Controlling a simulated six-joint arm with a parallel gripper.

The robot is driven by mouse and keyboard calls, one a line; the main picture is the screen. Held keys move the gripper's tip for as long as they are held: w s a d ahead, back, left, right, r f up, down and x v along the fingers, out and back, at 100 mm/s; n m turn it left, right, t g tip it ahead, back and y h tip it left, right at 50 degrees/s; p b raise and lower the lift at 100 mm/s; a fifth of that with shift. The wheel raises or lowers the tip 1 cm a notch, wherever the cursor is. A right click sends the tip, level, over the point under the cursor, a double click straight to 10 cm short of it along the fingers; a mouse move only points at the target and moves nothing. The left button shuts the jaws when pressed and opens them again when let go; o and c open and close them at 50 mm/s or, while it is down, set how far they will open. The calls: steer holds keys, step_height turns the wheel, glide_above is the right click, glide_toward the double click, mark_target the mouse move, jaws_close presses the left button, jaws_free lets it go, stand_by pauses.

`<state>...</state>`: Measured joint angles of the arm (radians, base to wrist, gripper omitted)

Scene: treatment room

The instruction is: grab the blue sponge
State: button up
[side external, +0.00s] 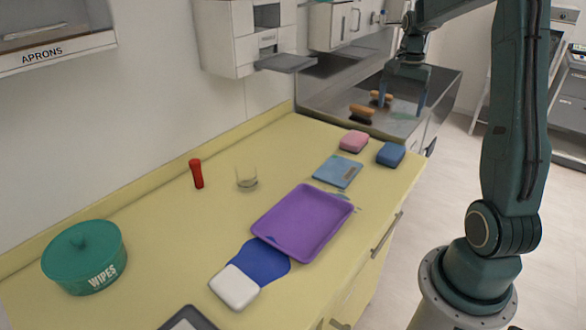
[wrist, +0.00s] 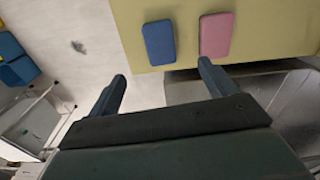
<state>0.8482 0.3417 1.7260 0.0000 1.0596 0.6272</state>
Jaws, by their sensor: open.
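The blue sponge (side external: 390,154) lies on the yellow counter near its far right corner, close to the edge. It also shows in the wrist view (wrist: 159,42), ahead of the fingers and beside the pink sponge. My gripper (side external: 402,104) is open and empty. It hangs above the steel sink area, beyond the sponge and higher than it. In the wrist view, the fingertips of my gripper (wrist: 162,70) point toward the counter edge, with the blue sponge ahead of the gap between them and not touched.
The pink sponge (side external: 354,141) lies close to the left of the blue one. A light blue packet (side external: 338,171) and a purple tray (side external: 303,222) lie nearer on the counter (side external: 150,225). Two wooden-backed brushes (side external: 362,113) lie by the sink. The floor drops away right of the blue sponge.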

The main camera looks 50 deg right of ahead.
steer(key=d, duration=0.1)
glide_above(392, 150)
steer(key=f, duration=0.8)
steer(key=shift+s+a+f, duration=0.1)
steer(key=shift+s+f, duration=0.1)
steer(key=shift+s, duration=0.05)
steer(key=shift+f, duration=0.5)
steer(key=shift+f, duration=0.1)
steer(key=shift+w+f, duration=0.15)
steer(key=shift+f, duration=1.1)
steer(key=shift+w+f, duration=0.1)
steer(key=shift+f, duration=1.15)
steer(key=c, duration=1.1)
